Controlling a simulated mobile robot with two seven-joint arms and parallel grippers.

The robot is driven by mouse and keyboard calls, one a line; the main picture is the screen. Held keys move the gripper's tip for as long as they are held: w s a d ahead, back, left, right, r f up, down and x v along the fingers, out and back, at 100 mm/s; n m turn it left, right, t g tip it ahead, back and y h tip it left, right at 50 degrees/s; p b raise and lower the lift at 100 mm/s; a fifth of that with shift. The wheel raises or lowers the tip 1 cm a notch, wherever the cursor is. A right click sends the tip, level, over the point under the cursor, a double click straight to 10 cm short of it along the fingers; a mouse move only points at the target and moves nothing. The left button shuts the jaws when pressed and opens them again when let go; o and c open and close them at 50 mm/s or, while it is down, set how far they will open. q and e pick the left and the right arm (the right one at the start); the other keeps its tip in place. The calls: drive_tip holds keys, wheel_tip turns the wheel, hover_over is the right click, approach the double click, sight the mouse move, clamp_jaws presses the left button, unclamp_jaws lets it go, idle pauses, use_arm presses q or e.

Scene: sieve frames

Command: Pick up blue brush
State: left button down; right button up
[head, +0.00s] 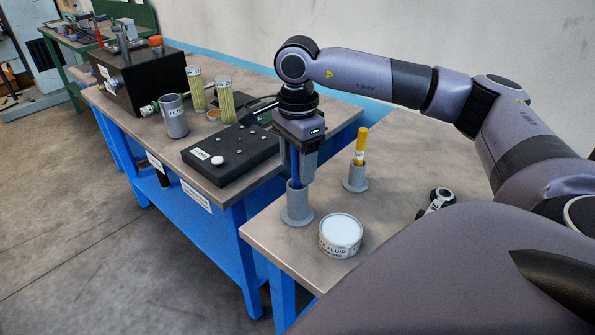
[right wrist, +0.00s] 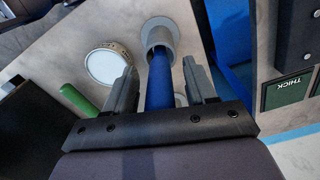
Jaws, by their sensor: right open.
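The blue brush (head: 295,168) stands upright in a grey cylindrical holder (head: 297,208) near the left edge of the near table. Its bristle end is not visible. My right gripper (head: 303,172) points down from above, around the upper part of the brush. In the right wrist view, the blue handle (right wrist: 160,85) runs between the two spread fingers of my right gripper (right wrist: 158,68), with gaps visible on both sides. The gripper is open and holds nothing. The holder's round base (right wrist: 161,32) shows beyond the fingertips. My left gripper is not in view.
A yellow-handled tool (head: 361,145) stands in a second grey holder (head: 356,178) to the right. A white-lidded tin (head: 341,234) sits close in front. A black box with knobs (head: 230,158) lies on the adjoining table. A green rod (right wrist: 78,100) shows in the right wrist view.

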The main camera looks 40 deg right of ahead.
drive_tip(key=shift+f, duration=0.1)
clamp_jaws()
